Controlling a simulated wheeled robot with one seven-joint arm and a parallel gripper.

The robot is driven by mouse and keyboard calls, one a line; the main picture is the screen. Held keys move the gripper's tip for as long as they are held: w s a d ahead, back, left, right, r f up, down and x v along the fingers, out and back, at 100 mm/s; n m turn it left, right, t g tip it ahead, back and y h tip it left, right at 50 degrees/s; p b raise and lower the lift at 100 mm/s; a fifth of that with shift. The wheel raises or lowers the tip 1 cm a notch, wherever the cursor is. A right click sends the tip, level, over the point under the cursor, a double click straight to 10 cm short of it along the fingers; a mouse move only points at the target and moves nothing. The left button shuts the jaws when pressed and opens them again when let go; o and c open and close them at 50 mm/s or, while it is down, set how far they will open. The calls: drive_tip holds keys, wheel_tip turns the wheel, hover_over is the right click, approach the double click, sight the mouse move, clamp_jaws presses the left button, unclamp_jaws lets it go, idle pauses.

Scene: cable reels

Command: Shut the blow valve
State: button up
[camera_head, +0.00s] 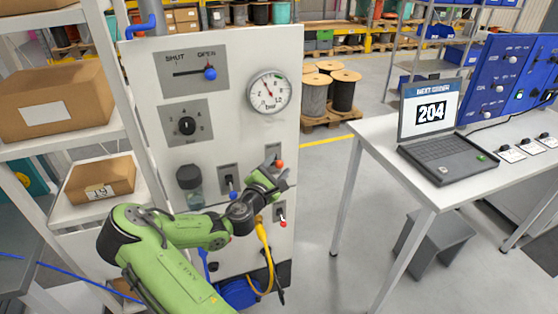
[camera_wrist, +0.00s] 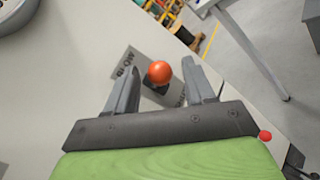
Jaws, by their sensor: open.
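My gripper (camera_head: 276,174) is at the right side of the white panel (camera_head: 145,95), close to an orange ball knob (camera_head: 279,163). In the wrist view, my gripper (camera_wrist: 160,64) is open, with one finger on each side of the orange knob (camera_wrist: 158,72). The fingers appear apart from the knob. A grey plate (camera_wrist: 126,60) behind the knob bears lettering, partly covered and hard to read, so I cannot confirm it is the blow valve. In the head view, this plate (camera_head: 273,149) is partly hidden by my gripper.
A SHUT/OPEN lever with a blue knob (camera_head: 210,74) stands at OPEN. A gauge (camera_head: 269,92), a blue-knobbed switch (camera_head: 232,195) and a red-knobbed one (camera_head: 283,224) are nearby. A yellow hose (camera_head: 265,245) hangs below. A laptop table (camera_head: 385,135) stands right, with floor between.

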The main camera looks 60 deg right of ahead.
drive_tip(key=shift+d, duration=1)
drive_tip(key=shift+a, duration=0.1)
clamp_jaws()
